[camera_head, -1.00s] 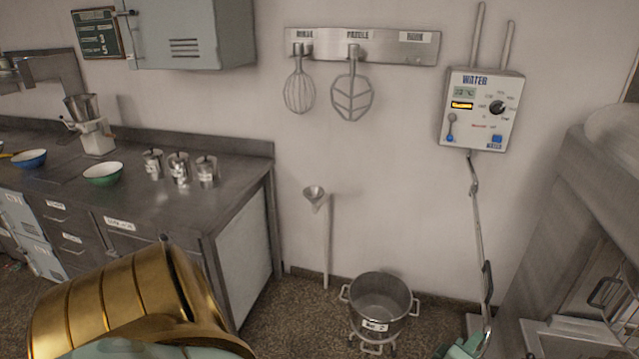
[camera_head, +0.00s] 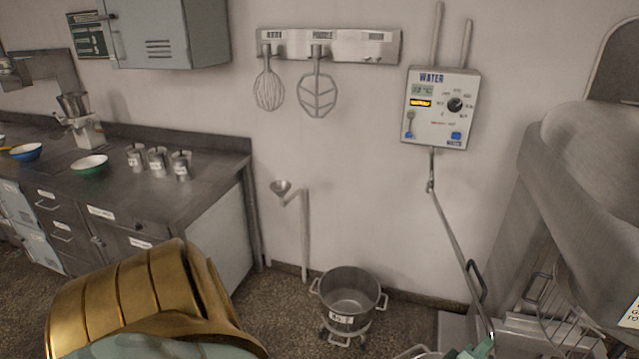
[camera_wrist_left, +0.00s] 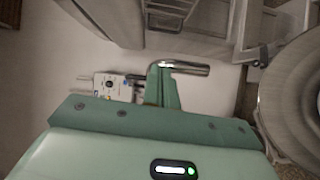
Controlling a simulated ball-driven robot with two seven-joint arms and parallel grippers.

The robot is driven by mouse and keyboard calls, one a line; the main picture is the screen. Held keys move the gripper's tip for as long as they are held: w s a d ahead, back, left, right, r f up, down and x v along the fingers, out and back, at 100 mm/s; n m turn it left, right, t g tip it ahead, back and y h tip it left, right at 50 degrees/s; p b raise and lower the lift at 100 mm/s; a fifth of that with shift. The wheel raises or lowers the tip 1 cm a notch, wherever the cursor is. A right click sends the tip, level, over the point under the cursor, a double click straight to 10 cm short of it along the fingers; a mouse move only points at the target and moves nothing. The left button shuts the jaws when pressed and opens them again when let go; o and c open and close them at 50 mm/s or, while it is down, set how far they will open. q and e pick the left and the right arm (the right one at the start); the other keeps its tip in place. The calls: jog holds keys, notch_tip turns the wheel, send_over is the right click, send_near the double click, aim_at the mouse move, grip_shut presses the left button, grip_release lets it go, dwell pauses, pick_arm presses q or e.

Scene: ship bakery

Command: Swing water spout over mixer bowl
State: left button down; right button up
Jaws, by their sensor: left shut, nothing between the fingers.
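The water spout (camera_head: 450,228) is a thin grey pipe hanging from the white WATER box (camera_head: 440,108). It slants down to the right and has a dark handle (camera_head: 476,283) near its lower end. My left gripper (camera_head: 478,350) shows only as green fingers at the bottom edge, by the spout's lower end. In the left wrist view its fingers (camera_wrist_left: 160,82) are shut, with a chrome tube (camera_wrist_left: 186,68) right beside them. I cannot tell if they touch. A large round metal rim (camera_wrist_left: 290,85), perhaps the mixer bowl, is at right there. My right gripper is not in view.
The big grey mixer (camera_head: 590,165) with a wire guard stands at right. A steel pot (camera_head: 348,297) on a wheeled dolly sits on the floor near the wall. A counter (camera_head: 150,205) with bowls and cups is at left. Whisk and paddle hang on a rack (camera_head: 375,46).

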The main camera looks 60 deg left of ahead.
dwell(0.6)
pick_arm(q)
jog(key=s+d+p, duration=0.2)
jog(key=s+p, duration=0.4)
jog(key=s, duration=1)
jog(key=shift+d+r, duration=0.15)
jog(key=shift+d, duration=0.05)
jog(key=shift+s, duration=0.1)
